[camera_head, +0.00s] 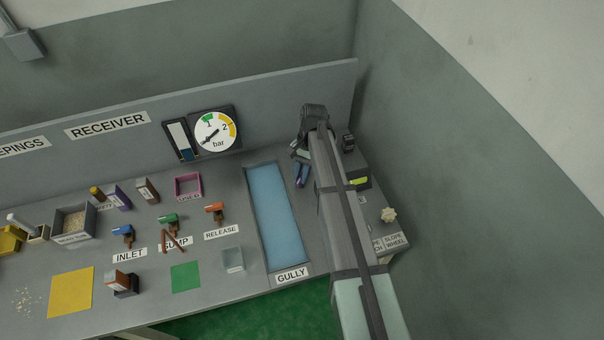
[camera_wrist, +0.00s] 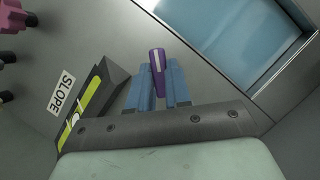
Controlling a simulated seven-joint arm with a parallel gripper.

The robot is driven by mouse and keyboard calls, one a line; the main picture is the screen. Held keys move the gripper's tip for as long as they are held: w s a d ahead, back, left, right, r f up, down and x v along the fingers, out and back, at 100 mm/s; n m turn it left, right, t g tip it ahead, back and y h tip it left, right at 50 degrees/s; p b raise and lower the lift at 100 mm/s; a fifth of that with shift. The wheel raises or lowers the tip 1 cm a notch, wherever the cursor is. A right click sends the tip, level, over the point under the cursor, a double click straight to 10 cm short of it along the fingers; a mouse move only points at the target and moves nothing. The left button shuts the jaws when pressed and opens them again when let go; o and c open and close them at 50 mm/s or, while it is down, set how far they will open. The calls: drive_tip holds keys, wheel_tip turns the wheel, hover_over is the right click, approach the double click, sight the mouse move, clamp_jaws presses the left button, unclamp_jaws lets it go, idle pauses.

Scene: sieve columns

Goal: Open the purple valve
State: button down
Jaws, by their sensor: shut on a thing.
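The purple valve (camera_wrist: 157,62) shows in the wrist view as a tapered purple lever with a pale stripe along its top. My gripper (camera_wrist: 160,88) has its two blue fingers shut on either side of the lever. In the head view my gripper (camera_head: 301,172) is at the right end of the bench, just right of the gully, and a little purple shows at its fingertips. The valve's base and most of its body are hidden by the fingers and my arm.
The blue gully (camera_head: 273,215) is beside my gripper. A slope gauge (camera_wrist: 85,105) with a yellow-green strip stands close on the other side. Blue (camera_head: 122,231), green (camera_head: 168,218) and orange (camera_head: 214,208) valves are further left. A pressure dial (camera_head: 215,132) is on the back panel.

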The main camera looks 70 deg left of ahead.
drive_tip(key=n+t, duration=0.1)
drive_tip(key=n, duration=0.2)
drive_tip(key=n+t+h, duration=0.1)
drive_tip(key=n, duration=0.2)
drive_tip(key=shift+s+a+n+t, duration=0.15)
drive_tip(key=shift+n+t, duration=0.15)
drive_tip(key=shift+n, duration=0.1)
idle(0.4)
drive_tip(key=c, duration=1.1)
unclamp_jaws()
drive_tip(key=shift+o, duration=0.2)
drive_tip(key=shift+r, duration=0.1)
drive_tip(key=v, duration=1.3)
drive_tip(key=shift+a+r, duration=0.15)
drive_tip(key=shift+r, duration=0.15)
